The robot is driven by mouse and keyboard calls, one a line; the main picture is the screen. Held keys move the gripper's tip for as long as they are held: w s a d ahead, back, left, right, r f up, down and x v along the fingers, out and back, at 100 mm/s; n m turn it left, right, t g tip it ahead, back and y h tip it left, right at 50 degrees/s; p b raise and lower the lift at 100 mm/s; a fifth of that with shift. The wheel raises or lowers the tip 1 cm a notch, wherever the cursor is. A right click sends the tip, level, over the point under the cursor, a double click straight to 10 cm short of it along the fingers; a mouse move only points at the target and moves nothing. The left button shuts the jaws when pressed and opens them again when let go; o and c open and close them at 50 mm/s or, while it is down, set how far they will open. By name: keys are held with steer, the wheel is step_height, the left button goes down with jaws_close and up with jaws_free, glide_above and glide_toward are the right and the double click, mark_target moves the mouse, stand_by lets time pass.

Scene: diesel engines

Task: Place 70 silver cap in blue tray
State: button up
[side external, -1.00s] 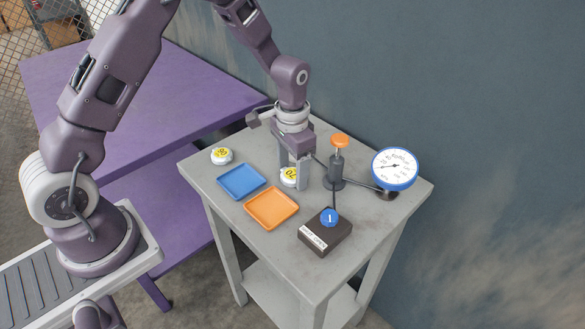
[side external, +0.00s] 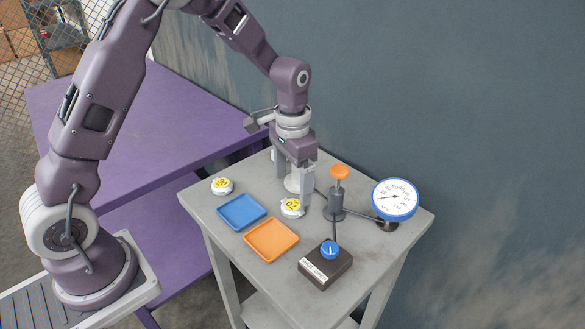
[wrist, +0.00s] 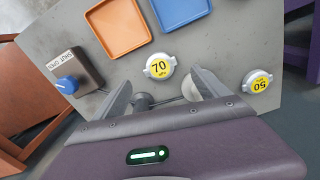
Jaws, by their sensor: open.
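The silver cap marked 70 (side external: 292,208) has a yellow top and lies on the grey table, right of the blue tray (side external: 241,212). It also shows in the wrist view (wrist: 160,67), just beyond my fingertips, with its label in full view. My gripper (side external: 294,188) is open above and behind the cap, not holding it. Its two fingers show in the wrist view (wrist: 160,82), apart from the cap. The blue tray is empty and partly cut off at the top of the wrist view (wrist: 181,10).
An empty orange tray (side external: 271,240) adjoins the blue one. A second cap, marked 50 (side external: 222,186), lies at the left. An orange-knobbed post (side external: 338,195), a gauge (side external: 396,199) and a dark box with blue knob (side external: 325,266) stand right. A pale object behind my fingers is partly hidden.

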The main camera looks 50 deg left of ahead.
mark_target(293, 205)
steer(key=s+r+n+t, duration=0.1)
steer(key=s+r, duration=0.4)
steer(key=r, duration=0.3)
steer(key=s+r+t, duration=0.1)
steer(key=s+r, duration=0.3)
steer(key=r, duration=0.5)
steer(key=s+d+r+t, duration=0.1)
steer(key=s+r+t, duration=0.1)
steer(key=s, duration=0.7)
steer(key=shift+s+d+r+n, duration=0.2)
steer(key=shift+s+r+n, duration=0.1)
steer(key=shift+n, duration=0.1)
steer(key=shift+n+t, duration=0.3)
steer(key=shift+t, duration=0.5)
steer(key=s, duration=0.4)
steer(key=s+f, duration=0.1)
steer(key=s, duration=0.1)
steer(key=shift+s+d+f, duration=0.1)
steer(key=shift+s, duration=0.2)
steer(key=shift+c, duration=1.2)
steer(key=shift+s, duration=0.1)
steer(key=shift+c, duration=0.7)
